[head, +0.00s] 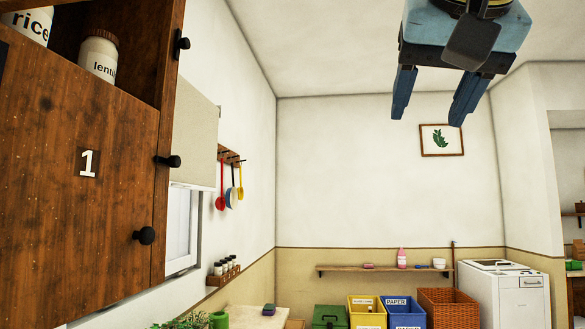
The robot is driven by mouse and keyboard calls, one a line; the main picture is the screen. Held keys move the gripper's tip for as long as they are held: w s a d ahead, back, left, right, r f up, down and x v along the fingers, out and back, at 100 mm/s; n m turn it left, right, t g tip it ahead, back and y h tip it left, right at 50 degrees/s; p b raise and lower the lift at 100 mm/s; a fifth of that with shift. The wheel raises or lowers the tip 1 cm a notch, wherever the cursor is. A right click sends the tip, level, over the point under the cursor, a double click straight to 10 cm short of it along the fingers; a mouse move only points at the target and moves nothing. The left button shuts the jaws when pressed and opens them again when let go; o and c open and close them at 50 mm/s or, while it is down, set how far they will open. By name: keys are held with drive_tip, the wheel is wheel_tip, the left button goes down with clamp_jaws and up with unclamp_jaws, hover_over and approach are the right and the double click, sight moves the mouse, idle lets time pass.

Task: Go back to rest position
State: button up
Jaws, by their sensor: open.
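My gripper (433,100) is at the top right of the head view, with its two blue fingers pointing down. The fingers are apart and nothing is between them. It hangs high in free air, in front of the white back wall, and touches nothing.
A wooden cabinet (110,200) marked 1 stands close on the left, with a rice jar (30,22) and a lentils jar (99,58) on its open upper shelf. Black knobs stick out from it. Bins and a wicker basket (448,308) stand low at the back. The middle is clear.

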drive_tip(key=w+d+f+n+g, duration=0.1)
drive_tip(key=w+d+f+g, duration=0.2)
drive_tip(key=f, duration=1.6)
drive_tip(key=w+d+f+n+g+y, duration=0.1)
drive_tip(key=w+d+f, duration=0.4)
drive_tip(key=f, duration=1.5)
drive_tip(key=w+n+g, duration=0.1)
drive_tip(key=g, duration=0.1)
drive_tip(key=shift+w+f+g, duration=0.2)
drive_tip(key=shift+f+g, duration=0.05)
drive_tip(key=shift+g, duration=0.15)
drive_tip(key=shift+d, duration=0.1)
